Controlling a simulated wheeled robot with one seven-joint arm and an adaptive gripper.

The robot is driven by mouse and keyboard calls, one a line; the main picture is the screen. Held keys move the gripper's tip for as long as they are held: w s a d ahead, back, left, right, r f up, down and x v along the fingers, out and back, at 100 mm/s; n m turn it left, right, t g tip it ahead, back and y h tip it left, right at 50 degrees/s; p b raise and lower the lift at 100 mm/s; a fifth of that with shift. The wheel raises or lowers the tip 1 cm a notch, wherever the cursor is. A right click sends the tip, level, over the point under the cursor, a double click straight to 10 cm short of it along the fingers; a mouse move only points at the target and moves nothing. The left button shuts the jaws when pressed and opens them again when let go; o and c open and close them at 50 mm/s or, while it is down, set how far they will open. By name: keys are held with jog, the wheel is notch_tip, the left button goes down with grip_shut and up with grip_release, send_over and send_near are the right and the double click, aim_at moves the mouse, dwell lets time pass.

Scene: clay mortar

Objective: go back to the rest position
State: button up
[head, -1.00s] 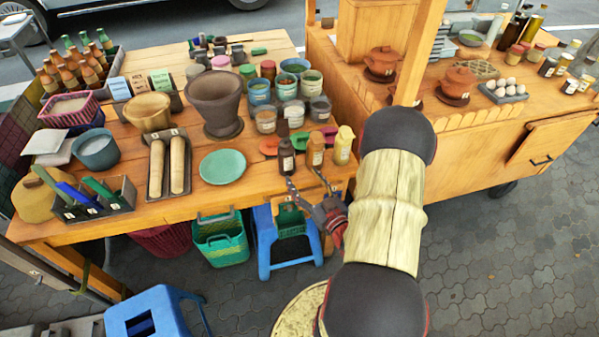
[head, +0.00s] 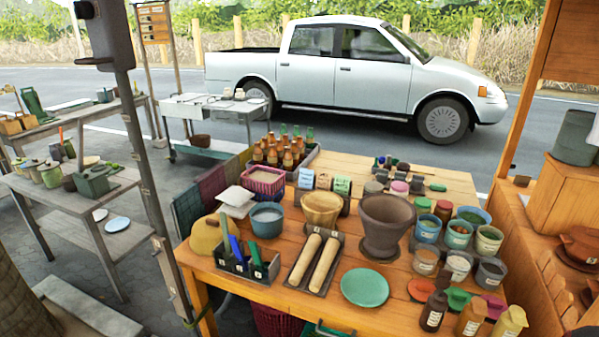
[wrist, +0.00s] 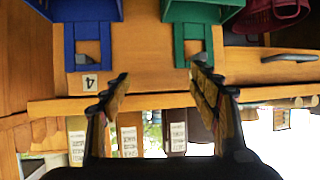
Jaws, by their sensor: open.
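My gripper (wrist: 155,85) shows in the wrist view, with its two fingers spread apart and nothing between them. My arm and gripper are out of the head view. In the head view the brown clay mortar (head: 383,228) stands upright on the wooden table (head: 225,285). It is apart from the green plate (head: 365,288) in front of it. I cannot make out the mortar in the wrist view.
The wrist view shows a blue item (wrist: 92,35), a green item (wrist: 195,35) and labelled containers beside wood. In the head view, bottles (head: 434,310) line the table's front edge. A pole (head: 140,150) stands left; a pickup (head: 350,75) is behind.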

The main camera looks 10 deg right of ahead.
jog(key=s+d+f+m+g, duration=0.1)
jog(key=s+d+f+g, duration=0.25)
jog(key=s+g, duration=0.2)
jog(key=s+a+r+g+y, duration=0.2)
jog(key=s+a+r+g, duration=0.2)
jog(key=r, duration=0.4)
jog(key=w+a+r+n+t+y, duration=0.2)
jog(key=a+r+n, duration=0.3)
jog(key=a+r, duration=2.2)
jog(key=shift+w+a+r+t+y+p, duration=0.35)
jog(key=shift+w+r+t, duration=0.3)
jog(key=shift+r, duration=1.3)
